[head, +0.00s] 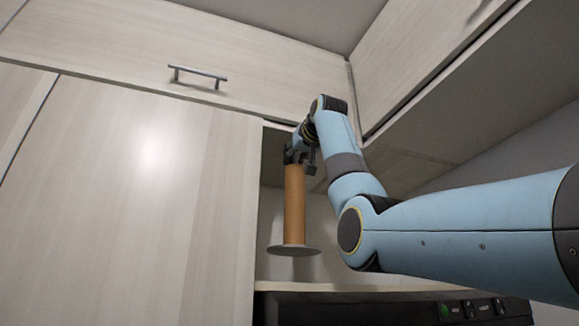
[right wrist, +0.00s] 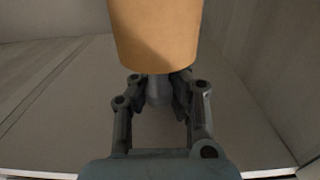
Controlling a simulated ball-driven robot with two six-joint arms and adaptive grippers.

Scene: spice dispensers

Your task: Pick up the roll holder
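The roll holder, an orange-brown upright cylinder (head: 294,205) on a round grey base disc (head: 293,250), hangs in the open recess above the counter, with its base apart from the surface below. My right gripper (head: 296,156) is at its top end. In the right wrist view, the orange cylinder (right wrist: 155,35) fills the top middle, and my right gripper (right wrist: 158,90) has its fingers closed around a grey stem at the cylinder's end. The fingertips are partly hidden by the cylinder. My left gripper is not in view.
A tall pale wood cabinet panel (head: 130,200) stands close to the left of the holder. Cupboards (head: 250,65) run overhead, one with a metal handle (head: 198,76). A black appliance (head: 390,308) with knobs is below. My right arm spans the right side.

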